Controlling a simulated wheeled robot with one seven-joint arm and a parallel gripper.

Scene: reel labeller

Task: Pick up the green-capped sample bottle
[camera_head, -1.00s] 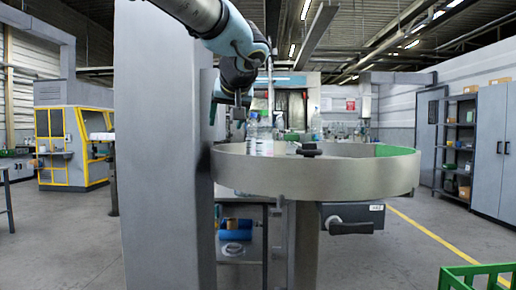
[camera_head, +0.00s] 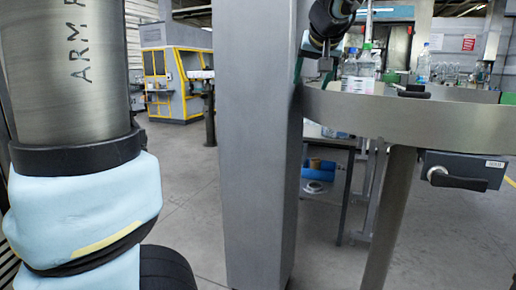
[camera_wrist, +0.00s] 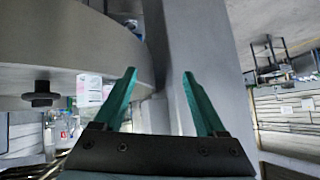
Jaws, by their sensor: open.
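The green-capped sample bottle (camera_head: 366,68) is small and clear in the head view. It stands upright on the round turntable with the steel rim (camera_head: 420,118), beside another clear bottle (camera_head: 349,66). My gripper (camera_wrist: 158,78) is open and empty in the wrist view, its two teal fingers spread apart. In the head view my gripper is left of the bottles, apart from them and partly hidden by the grey column. In the wrist view some small bottles show at the lower left, too small to tell which has the green cap.
The tall grey column (camera_head: 258,140) stands close to the turntable's left side. Another clear bottle (camera_head: 423,66) stands farther right, near a black knob (camera_head: 413,91). A grey box with a black handle (camera_head: 462,172) hangs under the rim. Open floor lies left of the column.

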